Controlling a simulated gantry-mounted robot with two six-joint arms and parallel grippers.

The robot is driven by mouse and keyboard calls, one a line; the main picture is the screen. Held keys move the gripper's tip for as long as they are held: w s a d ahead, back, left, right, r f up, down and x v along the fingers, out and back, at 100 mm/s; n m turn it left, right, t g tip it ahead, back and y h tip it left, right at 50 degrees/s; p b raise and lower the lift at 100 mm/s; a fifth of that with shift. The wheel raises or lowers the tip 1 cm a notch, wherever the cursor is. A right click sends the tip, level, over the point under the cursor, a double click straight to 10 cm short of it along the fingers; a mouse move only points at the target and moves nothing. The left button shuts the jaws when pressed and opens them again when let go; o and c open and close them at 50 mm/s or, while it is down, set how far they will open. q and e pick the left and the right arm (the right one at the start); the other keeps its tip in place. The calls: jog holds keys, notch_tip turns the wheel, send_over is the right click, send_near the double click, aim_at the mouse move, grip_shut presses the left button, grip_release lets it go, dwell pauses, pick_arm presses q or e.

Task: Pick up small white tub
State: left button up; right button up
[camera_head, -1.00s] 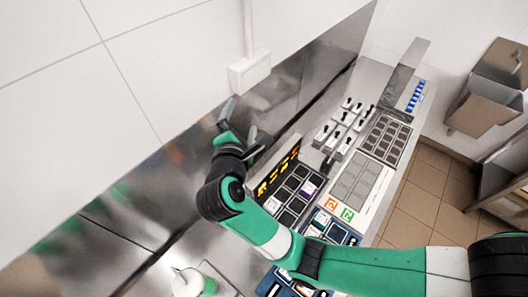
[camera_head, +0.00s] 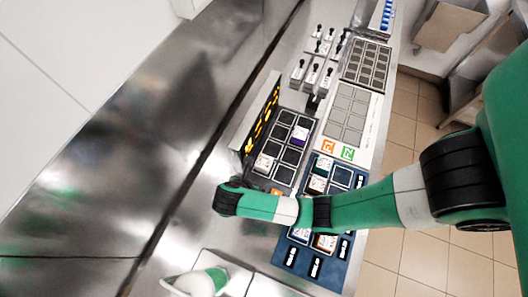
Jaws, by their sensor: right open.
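No thing in view is clearly the small white tub. A white, pointed item with a green part (camera_head: 200,282) stands on the steel counter at the bottom edge of the head view. It is partly cut off, and I cannot tell whether it is the tub. My right arm reaches in from the right across the control panels. My right gripper (camera_head: 236,184) is over the counter beside the lower end of the panels, above that white item in the picture. Its jaws are open and mostly hidden by its wrist. Nothing shows between them. My left gripper is not in view.
A dark panel with square buttons (camera_head: 282,150) and a raised orange-lit strip stands beside the gripper. A blue panel (camera_head: 332,272) lies under my right arm. White lever blocks (camera_head: 298,72) and a grey button panel (camera_head: 350,115) are farther up. The steel left of the panels is bare.

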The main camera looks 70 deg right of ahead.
aim_at(263, 163)
jog(key=d, duration=0.7)
jog(key=shift+s, duration=0.35)
jog(key=b+x, duration=0.1)
jog(key=x, duration=0.4)
jog(key=shift+a, duration=0.1)
jog(key=shift+c, duration=0.2)
jog(key=c, duration=1.4)
